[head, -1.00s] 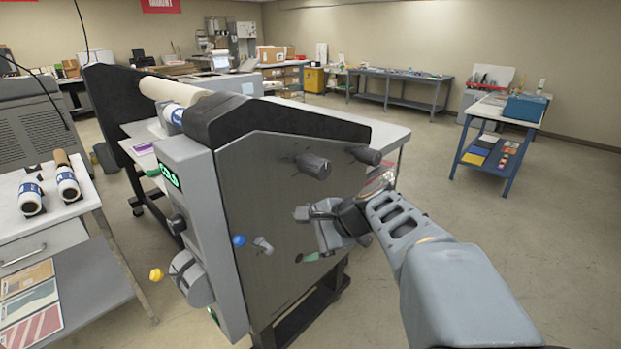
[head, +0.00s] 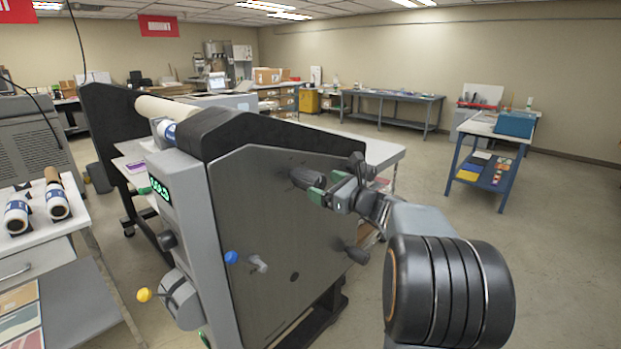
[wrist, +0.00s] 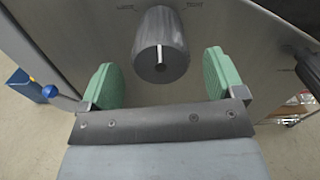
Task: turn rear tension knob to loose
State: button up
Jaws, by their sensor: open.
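The laminator's side panel (head: 270,225) carries several dark knobs. One round dark knob (head: 306,179) stands out near its upper part. My gripper (head: 328,187) is open at this knob, with its green finger pads apart. In the wrist view the knob (wrist: 162,52) lies ahead, between and slightly above the two pads (wrist: 158,82), with a gap on each side. A white mark on its end face points about straight up. A second upper knob (head: 357,163) sits to the right, partly behind my gripper. I cannot read any label telling which is the rear one.
Another dark knob (head: 357,254) sits lower on the panel. A blue-balled lever (head: 232,257), a small grey knob (head: 259,264) and a yellow-balled lever (head: 144,295) are at the front. Open floor (head: 440,200) lies right, before a blue-legged table (head: 463,157).

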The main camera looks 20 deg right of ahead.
aim_at(311, 181)
jog(key=shift+p+x, duration=0.5)
jog(key=shift+x, duration=2.35)
jog(key=shift+f, duration=0.1)
jog(key=c, duration=0.9)
